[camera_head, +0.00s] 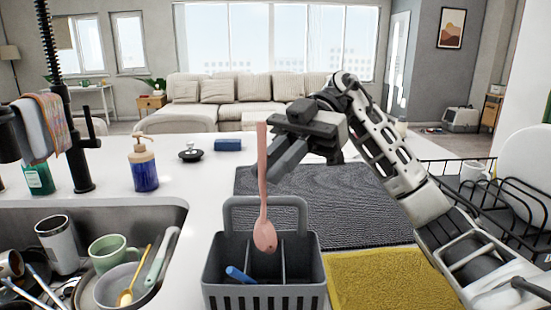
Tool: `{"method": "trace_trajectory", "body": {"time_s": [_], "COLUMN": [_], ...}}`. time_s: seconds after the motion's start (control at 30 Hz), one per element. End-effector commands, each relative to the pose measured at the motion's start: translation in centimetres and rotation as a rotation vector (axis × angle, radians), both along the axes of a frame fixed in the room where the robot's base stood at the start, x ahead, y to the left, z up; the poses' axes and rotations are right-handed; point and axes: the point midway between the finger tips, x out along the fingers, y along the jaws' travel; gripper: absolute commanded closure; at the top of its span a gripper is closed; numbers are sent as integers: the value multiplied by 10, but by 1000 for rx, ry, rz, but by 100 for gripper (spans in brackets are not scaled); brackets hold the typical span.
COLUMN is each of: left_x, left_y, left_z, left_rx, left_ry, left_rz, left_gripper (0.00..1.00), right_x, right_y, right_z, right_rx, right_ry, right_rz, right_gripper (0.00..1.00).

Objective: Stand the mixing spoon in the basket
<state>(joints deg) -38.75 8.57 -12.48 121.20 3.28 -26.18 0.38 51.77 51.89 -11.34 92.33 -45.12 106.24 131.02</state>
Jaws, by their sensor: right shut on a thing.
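The pink mixing spoon (264,190) hangs upright with its bowl end down, in the head view's middle. My right gripper (268,165) is shut on its handle, near the upper part. The spoon's bowl is over the grey basket (265,298), at the height of its upper opening. I cannot tell whether the bowl is inside the rim. The basket has dividers, a raised handle at the back and a blue-handled thing in its left part. My left gripper is not in view.
The sink (150,215) at left holds mugs, a bowl and utensils. A blue soap bottle (143,168) stands behind it. A dark drying mat (330,215) and a yellow cloth (378,280) lie right of the basket. A black dish rack (490,195) stands at far right.

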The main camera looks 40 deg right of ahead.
Motion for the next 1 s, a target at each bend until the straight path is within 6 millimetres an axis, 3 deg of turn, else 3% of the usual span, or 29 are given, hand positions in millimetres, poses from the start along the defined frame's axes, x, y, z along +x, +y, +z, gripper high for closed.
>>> {"method": "trace_trajectory", "body": {"time_s": [0.6,1.0], "left_x": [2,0], "left_y": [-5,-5], "left_z": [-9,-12], "left_rx": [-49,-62], "left_ry": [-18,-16], "left_rz": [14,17], "left_gripper": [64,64], "right_x": [0,0], "right_y": [0,0], "right_z": [-51,-64], "right_rx": [0,0], "right_ry": [2,1], "right_rz": [0,1], "right_gripper": [100,100]}}
